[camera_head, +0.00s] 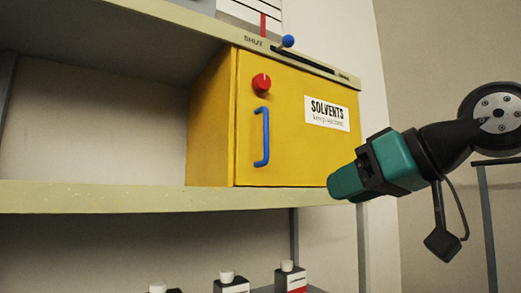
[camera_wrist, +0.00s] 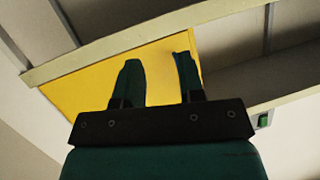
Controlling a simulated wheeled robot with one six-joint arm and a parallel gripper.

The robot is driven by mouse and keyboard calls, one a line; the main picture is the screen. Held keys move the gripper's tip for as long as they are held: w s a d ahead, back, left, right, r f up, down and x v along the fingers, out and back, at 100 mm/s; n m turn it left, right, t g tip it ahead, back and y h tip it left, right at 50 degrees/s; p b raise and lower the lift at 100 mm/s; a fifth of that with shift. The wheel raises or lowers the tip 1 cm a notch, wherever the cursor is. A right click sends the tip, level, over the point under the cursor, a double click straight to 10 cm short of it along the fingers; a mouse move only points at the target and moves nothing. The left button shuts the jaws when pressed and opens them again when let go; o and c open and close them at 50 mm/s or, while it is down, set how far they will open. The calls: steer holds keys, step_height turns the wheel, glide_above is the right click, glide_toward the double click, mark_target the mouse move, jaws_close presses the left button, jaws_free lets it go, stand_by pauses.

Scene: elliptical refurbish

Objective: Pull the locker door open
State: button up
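The yellow locker (camera_head: 210,125) stands on the shelf, and its door (camera_head: 285,145) looks shut. The door has a blue vertical handle (camera_head: 266,137) near its left edge, a red knob (camera_head: 261,82) above it and a white SOLVENTS label (camera_head: 326,113). My gripper (camera_head: 331,186) is at the door's lower right corner, apart from the handle. In the wrist view my gripper (camera_wrist: 158,76) has its two dark fingers spread with nothing between them. The yellow door (camera_wrist: 95,75) lies beyond them. A thin blue strip, perhaps the handle, shows beside the right finger, mostly hidden.
A blue-knobbed slider (camera_head: 288,41) sits in a slot on the upper shelf edge, near the SHUT marking. The lower shelf edge (camera_head: 120,196) runs under the locker. Several white-capped bottles (camera_head: 230,284) stand below. The shelf left of the locker is empty.

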step_height(320, 180, up, 11)
steer(key=n+t+y, duration=0.2)
steer(key=t+y, duration=0.1)
steer(key=p, duration=1.1)
glide_toward(268, 129)
steer(key=x, duration=0.9)
steer(key=shift+r, duration=0.2)
steer(key=shift+x, duration=0.8)
steer(key=shift+f, duration=0.15)
steer(key=shift+c, duration=0.5)
jaws_close()
